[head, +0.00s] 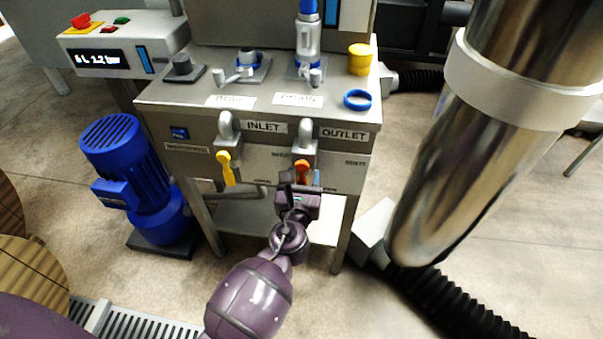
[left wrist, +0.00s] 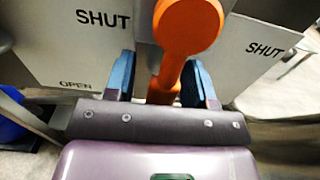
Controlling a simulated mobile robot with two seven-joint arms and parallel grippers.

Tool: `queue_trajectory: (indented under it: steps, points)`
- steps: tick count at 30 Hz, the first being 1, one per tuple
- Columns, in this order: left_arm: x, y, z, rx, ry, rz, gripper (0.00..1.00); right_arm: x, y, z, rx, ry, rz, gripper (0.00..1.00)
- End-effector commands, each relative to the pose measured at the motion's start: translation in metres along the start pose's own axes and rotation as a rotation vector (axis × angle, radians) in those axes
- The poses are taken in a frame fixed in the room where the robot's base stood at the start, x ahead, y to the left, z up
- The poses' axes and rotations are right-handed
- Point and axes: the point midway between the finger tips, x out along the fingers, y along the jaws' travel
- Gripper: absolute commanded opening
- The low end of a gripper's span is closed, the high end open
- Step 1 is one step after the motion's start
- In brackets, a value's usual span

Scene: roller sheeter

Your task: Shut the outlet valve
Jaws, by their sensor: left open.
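The outlet valve has an orange handle (head: 301,166) under the OUTLET label on the front of the steel bench. In the left wrist view the orange handle (left wrist: 190,28) has a round hub and hangs down from it. My left gripper (head: 301,181) is just below the hub. In the left wrist view its blue-tipped fingers (left wrist: 163,80) stand open on either side of the handle's lower part, with a gap at least on the left. The handle's lower end is hidden behind the gripper body. SHUT labels flank the hub; an OPEN label is at lower left.
The inlet valve's yellow handle (head: 226,168) hangs to the left. A blue motor (head: 125,160) stands on the floor at left. A large shiny metal cylinder (head: 480,130) fills the right, above a black ribbed hose (head: 460,300). A blue ring (head: 357,100) lies on the bench.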

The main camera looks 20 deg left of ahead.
Motion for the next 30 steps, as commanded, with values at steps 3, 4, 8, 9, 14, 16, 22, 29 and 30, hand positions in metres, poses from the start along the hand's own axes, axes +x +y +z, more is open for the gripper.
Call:
queue_trajectory:
  steps: [3,4,8,9,14,16,22,29,30]
  points:
    - [-0.0001,-0.0006,0.0002,0.000,0.000,0.000,0.50,0.0002,-0.0001,0.0005,0.000,-0.001,0.000,0.00]
    - [-0.0001,-0.0007,0.0002,0.000,0.000,0.000,0.50,0.0003,-0.0002,0.0007,0.001,-0.001,0.001,0.00]
    - [-0.0001,-0.0006,0.0002,0.000,0.000,0.000,0.50,0.0006,-0.0006,0.0018,0.003,-0.004,0.002,0.00]
    - [-0.0001,-0.0005,0.0002,0.000,0.000,0.000,0.48,0.0007,-0.0007,0.0020,0.005,-0.004,0.002,0.00]
    - [-0.0001,-0.0004,0.0001,0.000,0.000,0.000,0.24,0.0011,-0.0012,0.0026,0.010,-0.006,0.004,0.00]
    - [-0.0001,-0.0004,0.0000,0.000,0.000,0.000,0.13,0.0012,-0.0014,0.0026,0.012,-0.006,0.005,0.00]
    - [-0.0001,-0.0003,0.0000,0.000,0.000,0.000,0.00,0.0012,-0.0014,0.0026,0.012,-0.006,0.005,0.00]
    - [0.0005,0.0017,0.0000,-0.005,0.000,0.000,0.00,0.0011,-0.0012,0.0025,0.010,-0.006,0.003,0.00]
    - [0.0009,0.0028,0.0001,-0.008,0.000,0.000,0.00,0.0010,-0.0011,0.0024,0.009,-0.006,0.003,0.00]
